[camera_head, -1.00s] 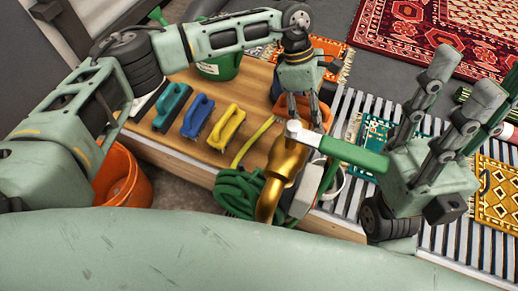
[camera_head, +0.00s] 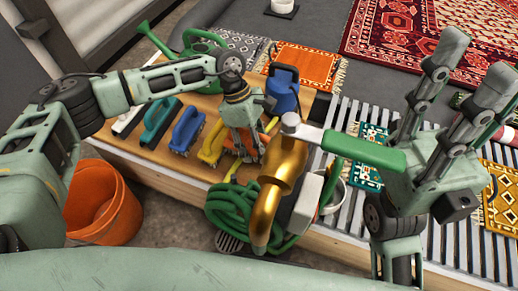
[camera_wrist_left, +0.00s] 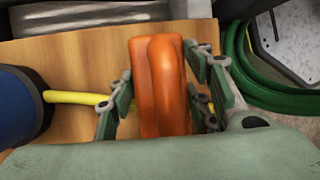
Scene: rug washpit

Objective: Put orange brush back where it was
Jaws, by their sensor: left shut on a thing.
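The orange brush (camera_wrist_left: 160,85) is between the fingers of my left gripper (camera_wrist_left: 160,112) in the left wrist view, with a finger against each side. In the head view my left gripper (camera_head: 247,152) points down at the wooden bench (camera_head: 150,163), and the orange brush (camera_head: 230,144) is partly hidden behind its fingers. It is just right of the yellow brush (camera_head: 212,143), at the end of a row with blue (camera_head: 187,128) and teal (camera_head: 160,121) brushes. I cannot tell whether it touches the bench. My right gripper (camera_head: 468,72) has its fingers apart, empty, at the right.
A brass nozzle with green handle (camera_head: 365,152) and a coiled green hose (camera_head: 235,215) crowd the bench's front right. A blue container (camera_head: 283,90) and green watering can (camera_head: 205,60) stand behind. An orange bucket (camera_head: 105,203) is at the left. Slatted grating lies right.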

